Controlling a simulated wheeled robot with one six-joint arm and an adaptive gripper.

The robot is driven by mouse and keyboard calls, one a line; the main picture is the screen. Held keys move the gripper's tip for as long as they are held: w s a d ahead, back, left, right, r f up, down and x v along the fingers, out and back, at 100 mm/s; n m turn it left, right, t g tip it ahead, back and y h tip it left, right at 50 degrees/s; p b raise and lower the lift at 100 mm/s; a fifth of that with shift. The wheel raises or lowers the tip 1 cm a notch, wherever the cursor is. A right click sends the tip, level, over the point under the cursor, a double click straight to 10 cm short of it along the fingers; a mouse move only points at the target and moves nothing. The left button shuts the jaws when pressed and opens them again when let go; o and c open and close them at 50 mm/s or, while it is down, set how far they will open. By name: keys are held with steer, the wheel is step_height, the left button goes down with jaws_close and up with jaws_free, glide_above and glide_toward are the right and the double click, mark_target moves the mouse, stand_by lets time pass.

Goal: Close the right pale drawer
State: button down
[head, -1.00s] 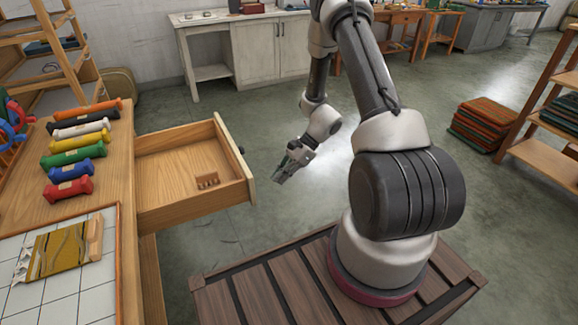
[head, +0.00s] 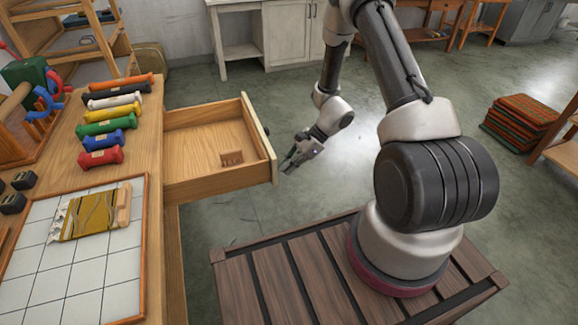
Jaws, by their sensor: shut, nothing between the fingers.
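The pale drawer (head: 259,137) stands pulled out from the right side of the wooden workbench (head: 150,130). A small brown comb-like piece (head: 231,157) lies inside the drawer near the front. My gripper (head: 288,168) is shut and empty, just to the right of the drawer front, with its tips pointing down and left. Whether the tips touch the panel I cannot tell.
A tiled tray (head: 88,285) holds a mustard woven piece (head: 90,216). Folded striped textiles (head: 520,122) are stacked on the floor at right. The floor beyond the drawer is clear.

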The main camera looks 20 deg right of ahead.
mark_target(175, 193)
steer(key=a, duration=3.5)
steer(key=shift+a, duration=0.2)
steer(key=shift+a+r, duration=0.1)
steer(key=shift+a, duration=0.35)
